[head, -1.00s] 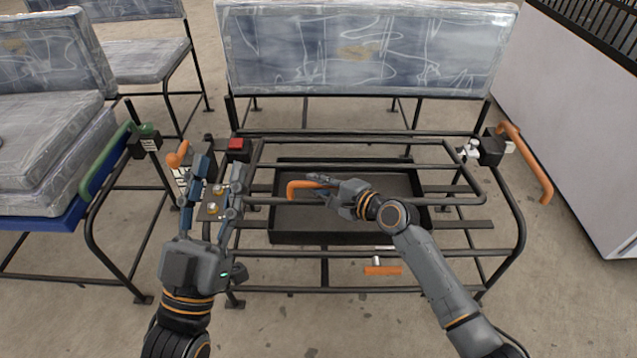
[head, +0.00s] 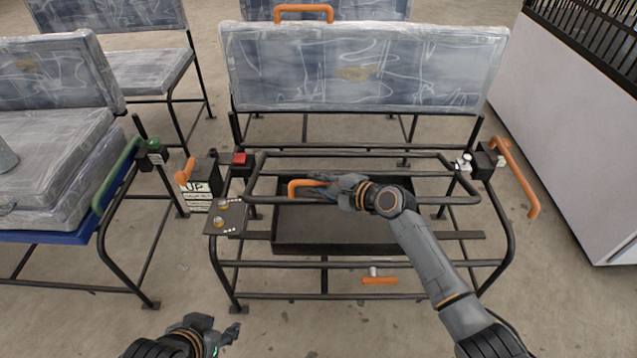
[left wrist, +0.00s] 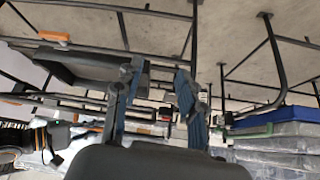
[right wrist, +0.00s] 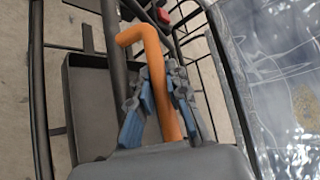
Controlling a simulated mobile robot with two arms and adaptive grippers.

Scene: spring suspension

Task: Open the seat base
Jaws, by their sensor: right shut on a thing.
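The seat base appears as a black tubular frame (head: 405,200) over the bench, in front of the plastic-wrapped backrest (head: 430,70). An orange handle (head: 297,185) is on the frame's left part. My right gripper (head: 322,187) is shut on this handle. The right wrist view shows the orange handle (right wrist: 150,45) between the fingers of my right gripper (right wrist: 155,78). The frame's near side looks slightly raised above the dark tray (head: 340,243). My left gripper (head: 225,328) is low at the front left, away from the bench. Its fingers (left wrist: 158,72) are open and empty in the left wrist view.
A control box (head: 228,216) with yellow knobs and a red button (head: 239,159) sit at the bench's left. Orange handles are at the right (head: 515,175) and low front (head: 380,281). Another wrapped seat (head: 60,140) stands left. A white cabinet (head: 565,130) stands right.

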